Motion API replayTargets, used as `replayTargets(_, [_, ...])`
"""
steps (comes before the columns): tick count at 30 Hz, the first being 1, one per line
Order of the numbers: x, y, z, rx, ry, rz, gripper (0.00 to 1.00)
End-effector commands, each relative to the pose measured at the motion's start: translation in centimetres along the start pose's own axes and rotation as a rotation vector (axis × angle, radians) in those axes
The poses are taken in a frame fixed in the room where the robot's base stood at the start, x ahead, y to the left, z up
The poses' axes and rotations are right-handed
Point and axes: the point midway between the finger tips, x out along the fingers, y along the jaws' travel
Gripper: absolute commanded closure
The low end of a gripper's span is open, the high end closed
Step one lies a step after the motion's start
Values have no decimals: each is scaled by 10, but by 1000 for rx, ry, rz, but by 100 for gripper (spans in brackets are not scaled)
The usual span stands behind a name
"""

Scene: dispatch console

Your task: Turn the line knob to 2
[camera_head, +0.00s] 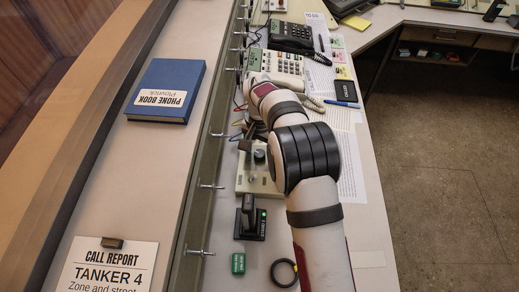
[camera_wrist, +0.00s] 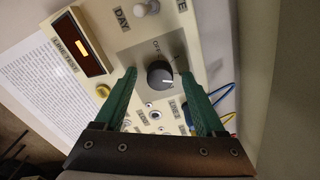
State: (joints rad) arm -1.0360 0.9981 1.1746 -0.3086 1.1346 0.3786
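The line knob (camera_wrist: 160,74) is a dark round knob with a white pointer line, set on a grey plate of a cream panel. In the wrist view its pointer is turned toward the right; some lettering is around it, too small to read fully. My gripper (camera_wrist: 161,78) is open, with one green finger on each side of the knob. A gap shows between the knob and each fingertip; I cannot tell how far above the panel the fingertips are.
A line test display (camera_wrist: 80,45) with a lit orange bar, a yellow button (camera_wrist: 103,91) and a white toggle (camera_wrist: 146,7) are close by. Blue wires (camera_wrist: 220,92) hang beside the right finger.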

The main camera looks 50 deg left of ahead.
Motion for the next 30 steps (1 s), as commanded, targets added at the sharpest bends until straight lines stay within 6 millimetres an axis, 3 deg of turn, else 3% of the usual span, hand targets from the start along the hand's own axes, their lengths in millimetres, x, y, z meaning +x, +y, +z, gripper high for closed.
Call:
replayTargets(8, [-8, 0, 0, -1, 1, -1, 28])
replayTargets(11, [-26, -1, -1, 0, 3, -3, 28])
replayTargets(21, [-128, 0, -1, 0, 3, -2, 28])
replayTargets(25, [-150, 0, 0, -1, 2, -1, 28])
replayTargets(30, [-158, 0, 0, 0, 0, 0, 28])
